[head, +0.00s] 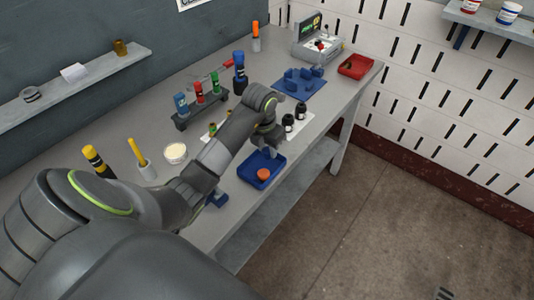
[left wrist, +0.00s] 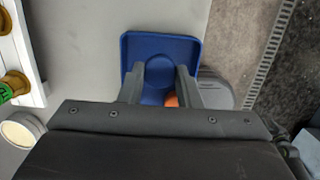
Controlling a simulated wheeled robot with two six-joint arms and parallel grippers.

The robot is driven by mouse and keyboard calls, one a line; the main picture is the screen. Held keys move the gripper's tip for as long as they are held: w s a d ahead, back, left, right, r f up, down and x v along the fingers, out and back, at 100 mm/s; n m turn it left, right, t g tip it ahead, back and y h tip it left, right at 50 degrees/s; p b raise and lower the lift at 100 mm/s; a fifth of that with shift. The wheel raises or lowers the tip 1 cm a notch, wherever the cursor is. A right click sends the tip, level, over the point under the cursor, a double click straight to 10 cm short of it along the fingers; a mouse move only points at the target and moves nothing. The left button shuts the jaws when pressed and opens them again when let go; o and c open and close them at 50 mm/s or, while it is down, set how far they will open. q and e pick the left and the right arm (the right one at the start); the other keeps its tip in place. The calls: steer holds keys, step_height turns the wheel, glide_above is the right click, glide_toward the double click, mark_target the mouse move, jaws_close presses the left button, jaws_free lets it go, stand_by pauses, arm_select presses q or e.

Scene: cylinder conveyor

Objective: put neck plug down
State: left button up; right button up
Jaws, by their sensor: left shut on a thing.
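My left gripper (head: 270,152) reaches down over the blue tray (head: 243,176) at the bench's front edge. In the left wrist view my left gripper (left wrist: 160,82) has its two fingers apart with a round blue piece (left wrist: 159,71) between them. I take this piece to be the neck plug; it blends with the blue tray (left wrist: 127,50) behind it, so its height above the floor is unclear. An orange round piece (head: 264,174) lies in the tray, and it shows partly hidden by a finger in the left wrist view (left wrist: 171,101). My right gripper is not in view.
Two black cylinders (head: 289,122) stand on a white plate beyond the tray. A red tray (head: 355,67) is at the far end.

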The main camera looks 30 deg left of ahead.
arm_select(q)
step_height(320, 180, down, 2)
steer(key=shift+s, duration=0.15)
steer(key=shift+f, duration=0.35)
steer(key=o, duration=0.9)
steer(key=shift+o, duration=0.2)
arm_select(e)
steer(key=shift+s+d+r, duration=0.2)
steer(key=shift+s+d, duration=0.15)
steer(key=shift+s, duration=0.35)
